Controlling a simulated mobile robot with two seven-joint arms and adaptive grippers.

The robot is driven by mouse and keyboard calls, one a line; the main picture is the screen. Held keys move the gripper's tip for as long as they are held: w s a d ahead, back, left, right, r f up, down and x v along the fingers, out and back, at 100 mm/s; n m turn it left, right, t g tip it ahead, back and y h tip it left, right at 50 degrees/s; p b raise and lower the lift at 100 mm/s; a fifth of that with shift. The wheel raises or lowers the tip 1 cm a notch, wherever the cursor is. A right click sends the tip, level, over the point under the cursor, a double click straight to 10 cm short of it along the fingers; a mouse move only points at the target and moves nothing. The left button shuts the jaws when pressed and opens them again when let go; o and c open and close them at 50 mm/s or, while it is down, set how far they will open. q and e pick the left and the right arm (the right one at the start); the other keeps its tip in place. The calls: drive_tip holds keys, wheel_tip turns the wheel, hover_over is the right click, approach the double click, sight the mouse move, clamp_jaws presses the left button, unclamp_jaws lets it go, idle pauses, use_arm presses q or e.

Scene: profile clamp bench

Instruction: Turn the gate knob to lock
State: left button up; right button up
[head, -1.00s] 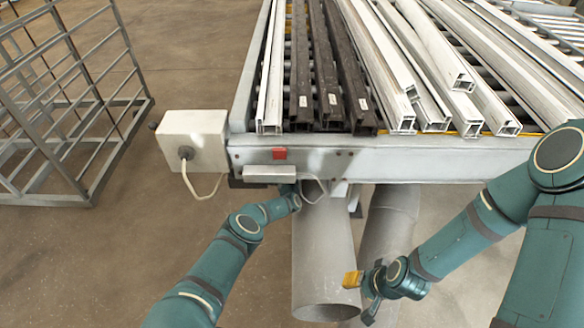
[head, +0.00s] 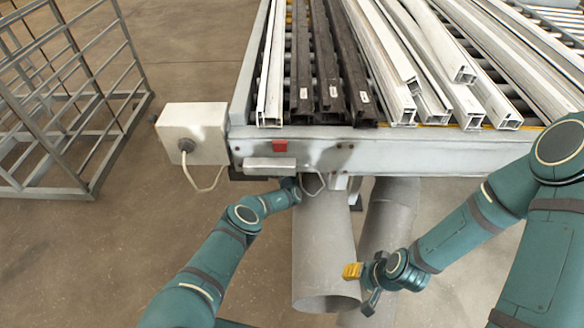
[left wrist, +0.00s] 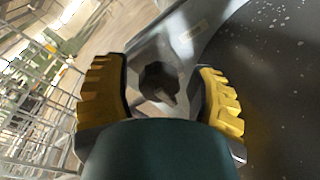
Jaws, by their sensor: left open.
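A dark, faceted knob (left wrist: 158,82) on a grey plate shows in the left wrist view; it looks like the gate knob. My left gripper (left wrist: 162,77) is open, with one yellow-padded finger on each side of the knob and visible gaps between. In the head view my left wrist reaches under the bench's front beam (head: 400,158); its fingers and this knob cannot be made out there. My right gripper (head: 362,287) hangs in front of the grey pipes with its fingers spread, holding nothing.
A white control box (head: 207,120) with a cable is on the bench's left corner. White and dark profiles (head: 328,85) lie on the bench. Large grey pipes (head: 325,250) stand below it. A metal rack (head: 70,90) stands at left; floor between is clear.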

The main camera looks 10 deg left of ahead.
use_arm(q)
drive_tip(key=s+d, duration=0.1)
drive_tip(key=s, duration=0.6)
drive_tip(key=shift+s+r, duration=0.35)
drive_tip(key=shift+r, duration=0.1)
idle(0.7)
